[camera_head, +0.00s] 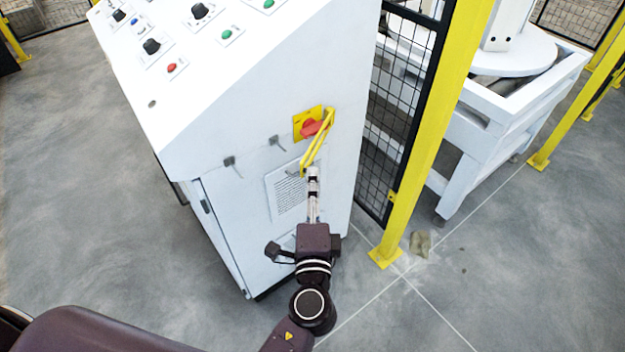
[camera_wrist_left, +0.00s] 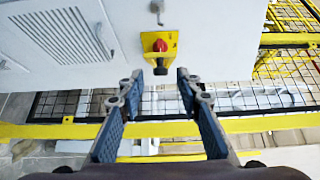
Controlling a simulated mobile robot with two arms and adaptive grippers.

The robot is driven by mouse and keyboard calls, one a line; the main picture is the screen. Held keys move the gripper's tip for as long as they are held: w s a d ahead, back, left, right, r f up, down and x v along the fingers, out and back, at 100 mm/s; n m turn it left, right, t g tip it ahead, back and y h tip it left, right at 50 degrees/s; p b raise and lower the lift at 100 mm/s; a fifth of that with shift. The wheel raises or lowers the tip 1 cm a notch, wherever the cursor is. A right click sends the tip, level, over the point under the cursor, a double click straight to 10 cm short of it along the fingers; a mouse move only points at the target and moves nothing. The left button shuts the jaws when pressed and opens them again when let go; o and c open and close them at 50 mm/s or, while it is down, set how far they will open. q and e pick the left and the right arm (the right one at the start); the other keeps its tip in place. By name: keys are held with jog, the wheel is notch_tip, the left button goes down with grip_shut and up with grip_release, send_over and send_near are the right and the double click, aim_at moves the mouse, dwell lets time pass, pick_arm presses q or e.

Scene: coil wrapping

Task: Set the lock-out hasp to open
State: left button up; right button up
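The yellow lock-out hasp (camera_head: 317,146) is a long narrow loop at the red rotary knob (camera_head: 311,127) on its yellow plate, on the white cabinet's side. The knob (camera_wrist_left: 160,45) also shows in the left wrist view, with a dark piece just below it; the hasp is not clear there. My left gripper (camera_head: 313,172) appears just below the hasp's lower end in the head view; contact cannot be told. In the left wrist view my left gripper (camera_wrist_left: 160,82) is open and empty, fingers wide apart, facing the knob. My right gripper is not in view.
The white cabinet (camera_head: 230,150) has buttons and knobs on its sloped top and small hooks on its side. A yellow fence post (camera_head: 432,130) and black mesh stand close on the right. A white machine frame (camera_head: 520,110) is beyond them. The left floor is clear.

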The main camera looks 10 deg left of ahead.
pick_arm(q)
jog(key=v, duration=1)
jog(key=shift+c, duration=0.5)
